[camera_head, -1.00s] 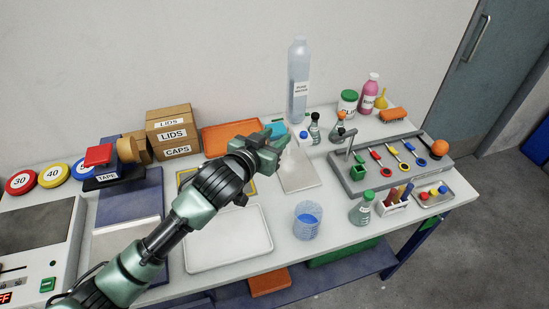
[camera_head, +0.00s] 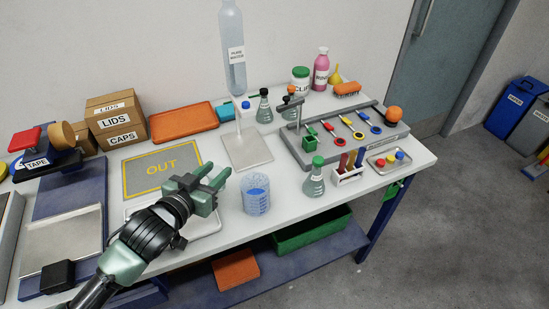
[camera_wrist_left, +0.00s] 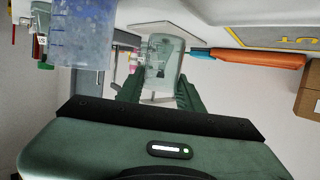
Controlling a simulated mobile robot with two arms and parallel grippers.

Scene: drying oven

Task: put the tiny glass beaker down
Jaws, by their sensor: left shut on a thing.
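My left gripper (camera_head: 219,179) is over the front part of the bench, left of a large beaker with blue contents. In the left wrist view, its fingers (camera_wrist_left: 160,92) are shut on the tiny glass beaker (camera_wrist_left: 163,62), a clear, greenish little vessel. I cannot make out the tiny beaker in the head view. The gripper hides part of a white tray (camera_head: 205,226) below it. A grey mat marked OUT (camera_head: 155,168) with a yellow border lies behind and left of the gripper. My right gripper is not in view.
The large beaker (camera_head: 256,197) stands close to the right of my left gripper; it also shows in the left wrist view (camera_wrist_left: 85,38). A stand with a pale plate (camera_head: 249,149) is behind it. A green-capped flask (camera_head: 314,182) stands farther right. The OUT mat is clear.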

